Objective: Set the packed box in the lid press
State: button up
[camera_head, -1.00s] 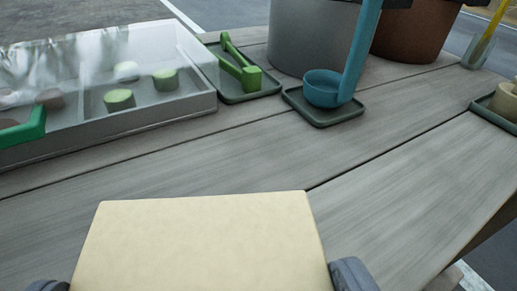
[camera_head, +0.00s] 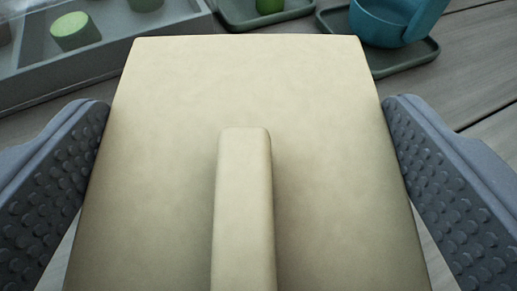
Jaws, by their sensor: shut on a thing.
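A pale cream box (camera_head: 175,110) fills the middle of the view, with a raised bar (camera_head: 243,190) of the same colour along its top. My gripper (camera_head: 247,175) is shut on the box, with one grey studded finger pad (camera_head: 50,185) against its left side and the other (camera_head: 450,180) against its right side. The near end of the box runs out of the frame. I cannot see what is inside it. No lid press can be made out in this view.
A grey compartment tray (camera_head: 100,80) with a green-topped cylinder (camera_head: 74,31) lies beyond the box at upper left. Bare planks (camera_head: 475,65) show at right.

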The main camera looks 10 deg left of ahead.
jog(key=shift+f+b, duration=0.4)
jog(key=shift+f, duration=1.25)
jog(key=shift+f, duration=0.15)
jog(key=o, duration=1.1)
jog(key=shift+s+r, duration=0.25)
jog(key=p+v, duration=0.2)
jog(key=v, duration=0.9)
jog(key=shift+s, duration=0.3)
